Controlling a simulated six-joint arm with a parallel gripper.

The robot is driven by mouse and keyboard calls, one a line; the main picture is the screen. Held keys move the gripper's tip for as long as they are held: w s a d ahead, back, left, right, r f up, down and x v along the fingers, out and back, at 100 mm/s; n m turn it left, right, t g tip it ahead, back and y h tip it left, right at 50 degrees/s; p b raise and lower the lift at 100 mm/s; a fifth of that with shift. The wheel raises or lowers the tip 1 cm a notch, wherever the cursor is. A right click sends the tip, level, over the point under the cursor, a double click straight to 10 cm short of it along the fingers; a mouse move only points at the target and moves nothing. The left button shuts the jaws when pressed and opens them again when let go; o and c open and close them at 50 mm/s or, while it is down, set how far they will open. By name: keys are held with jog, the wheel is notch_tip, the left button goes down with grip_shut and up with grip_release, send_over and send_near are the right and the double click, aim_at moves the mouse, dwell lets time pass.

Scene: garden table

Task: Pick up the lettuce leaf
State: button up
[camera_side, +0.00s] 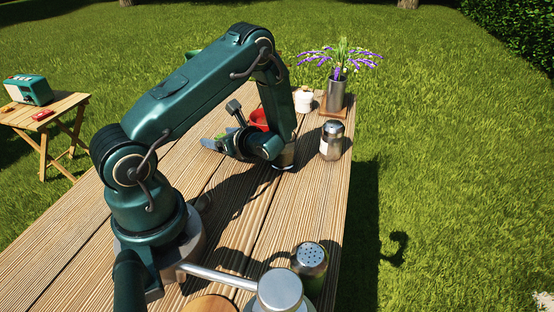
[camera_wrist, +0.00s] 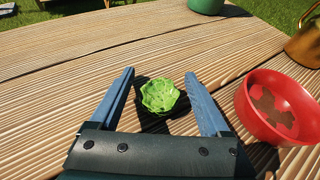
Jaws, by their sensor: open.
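The lettuce leaf (camera_wrist: 160,96) is bright green and ruffled and lies on the wooden table. The fingers are spread wide and hold nothing. In the side view my gripper (camera_side: 213,143) is low over the table, seen partly behind the wrist. I cannot make out the leaf clearly in the side view.
A red bowl (camera_wrist: 279,107) stands close to the right of my gripper. A green pot (camera_wrist: 206,5) and a brass-coloured vessel (camera_wrist: 308,42) stand farther off. Shakers (camera_side: 331,141) and a flower vase (camera_side: 337,95) are along the right edge. The table (camera_wrist: 75,52) left of the leaf is clear.

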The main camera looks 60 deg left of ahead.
jog(key=shift+a+f, duration=0.1)
jog(key=shift+a, duration=0.15)
grip_shut()
